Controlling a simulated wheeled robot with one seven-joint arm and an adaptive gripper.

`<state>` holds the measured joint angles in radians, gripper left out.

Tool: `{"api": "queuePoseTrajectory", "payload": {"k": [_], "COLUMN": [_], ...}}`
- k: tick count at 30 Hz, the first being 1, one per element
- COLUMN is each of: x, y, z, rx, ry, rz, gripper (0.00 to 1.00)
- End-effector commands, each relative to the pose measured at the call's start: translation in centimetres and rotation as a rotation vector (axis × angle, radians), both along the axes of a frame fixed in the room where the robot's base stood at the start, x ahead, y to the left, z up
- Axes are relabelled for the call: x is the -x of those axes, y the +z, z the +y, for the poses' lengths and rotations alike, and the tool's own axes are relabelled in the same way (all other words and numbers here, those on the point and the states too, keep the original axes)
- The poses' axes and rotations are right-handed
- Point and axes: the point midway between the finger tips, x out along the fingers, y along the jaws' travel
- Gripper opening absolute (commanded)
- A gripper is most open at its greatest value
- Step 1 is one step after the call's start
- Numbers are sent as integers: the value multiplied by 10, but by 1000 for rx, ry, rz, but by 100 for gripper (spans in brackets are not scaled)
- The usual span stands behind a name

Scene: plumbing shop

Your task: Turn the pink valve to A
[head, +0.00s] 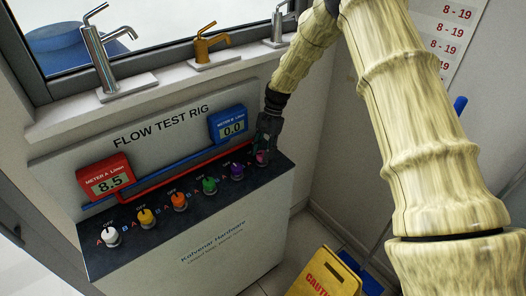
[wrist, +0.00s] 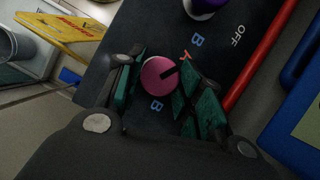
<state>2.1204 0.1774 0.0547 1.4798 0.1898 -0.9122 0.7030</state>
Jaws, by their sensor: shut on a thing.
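The pink valve (head: 262,159) is the last knob at the right end of the dark panel, mostly hidden by my gripper (head: 268,140) in the head view. In the wrist view the round pink valve (wrist: 156,76) sits between the green-padded fingers of my gripper (wrist: 160,88), which are shut on its sides. Its black pointer mark points up and right, roughly toward the red A (wrist: 187,56). A blue B (wrist: 157,105) lies below the knob. The valve's OFF label is not visible. The red meter A (head: 106,178) reads 8.5; the blue meter B (head: 229,125) reads 0.0.
The purple valve (head: 237,171) is the nearest neighbour, with green, orange, yellow and white ones farther left. Red and blue pipes run behind the knobs. A yellow caution sign (head: 324,275) stands on the floor at right. Taps line the sill above.

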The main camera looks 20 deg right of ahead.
Motion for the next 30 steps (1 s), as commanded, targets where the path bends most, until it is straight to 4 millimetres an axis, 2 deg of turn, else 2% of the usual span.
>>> {"api": "queuePoseTrajectory", "payload": {"k": [3, 4, 7, 20, 23, 30], "x": [0, 0, 0, -1, -4, -14], "y": [0, 0, 0, 4, 14, 54], "z": [0, 0, 0, -2, -5, -18], "rx": [0, 0, 0, 0, 1, 0], "ry": [0, 0, 0, -1, -2, -1], "rz": [0, 0, 0, 0, -2, -3], "gripper": [13, 38, 57, 58, 58, 58]}}
